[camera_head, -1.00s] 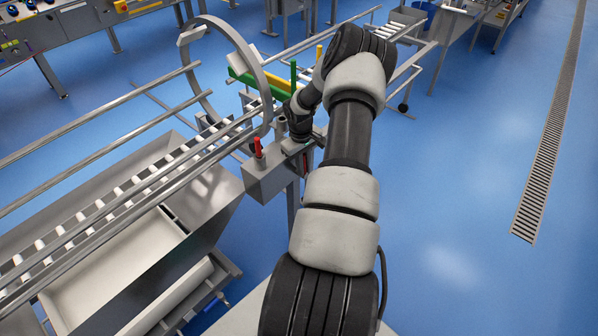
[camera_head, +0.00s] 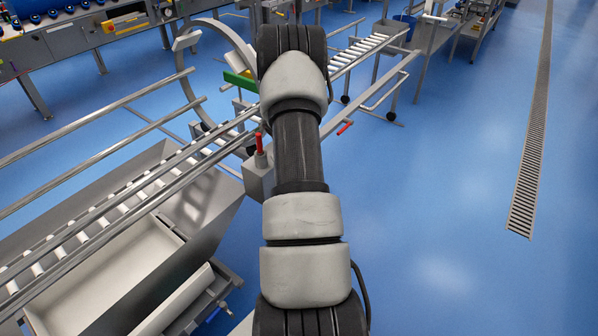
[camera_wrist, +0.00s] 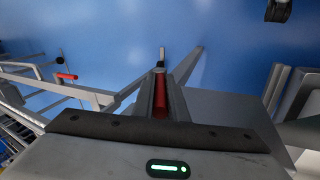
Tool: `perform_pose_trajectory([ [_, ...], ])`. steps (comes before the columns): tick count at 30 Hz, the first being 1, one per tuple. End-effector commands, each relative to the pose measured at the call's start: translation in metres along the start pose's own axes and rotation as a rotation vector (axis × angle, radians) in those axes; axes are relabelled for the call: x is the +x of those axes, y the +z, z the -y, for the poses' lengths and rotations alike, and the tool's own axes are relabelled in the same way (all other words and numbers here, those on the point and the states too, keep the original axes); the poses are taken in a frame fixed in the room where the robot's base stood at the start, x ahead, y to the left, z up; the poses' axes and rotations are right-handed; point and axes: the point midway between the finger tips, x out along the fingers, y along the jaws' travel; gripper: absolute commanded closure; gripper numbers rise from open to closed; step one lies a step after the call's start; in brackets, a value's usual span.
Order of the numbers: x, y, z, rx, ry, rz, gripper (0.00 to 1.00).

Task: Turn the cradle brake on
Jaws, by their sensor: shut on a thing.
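In the wrist view my gripper (camera_wrist: 160,90) is shut on a red handle (camera_wrist: 160,104), which shows as a red strip between the two grey fingers. I cannot tell from the frames whether this is the cradle brake's lever or which position it is in. In the head view my arm hides the gripper. An upright red lever (camera_head: 260,145) stands on a grey box (camera_head: 258,180) just left of my arm. The curved ring of the cradle (camera_head: 225,40) rises behind, partly covered by my arm.
Another red handle (camera_head: 345,127) sits on a rail right of my arm. A roller conveyor (camera_head: 355,50) runs behind it. A steel tub (camera_head: 110,262) with rails above it stands at the left. The blue floor (camera_head: 440,180) at the right is clear.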

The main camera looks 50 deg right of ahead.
Motion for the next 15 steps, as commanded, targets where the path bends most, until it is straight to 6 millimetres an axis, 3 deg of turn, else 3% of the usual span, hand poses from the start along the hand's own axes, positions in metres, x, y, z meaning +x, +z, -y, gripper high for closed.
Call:
perform_pose_trajectory([
  [6, 0.0003, 0.0007, 0.0011, 0.0, -0.002, 0.001, 1.0],
  [7, 0.0003, 0.0007, 0.0011, 0.0, -0.002, 0.001, 0.86],
  [10, 0.0002, 0.0006, 0.0009, 0.0, -0.002, 0.001, 0.69],
  [15, -0.0002, 0.0003, 0.0007, 0.0, -0.002, 0.001, 0.69],
])
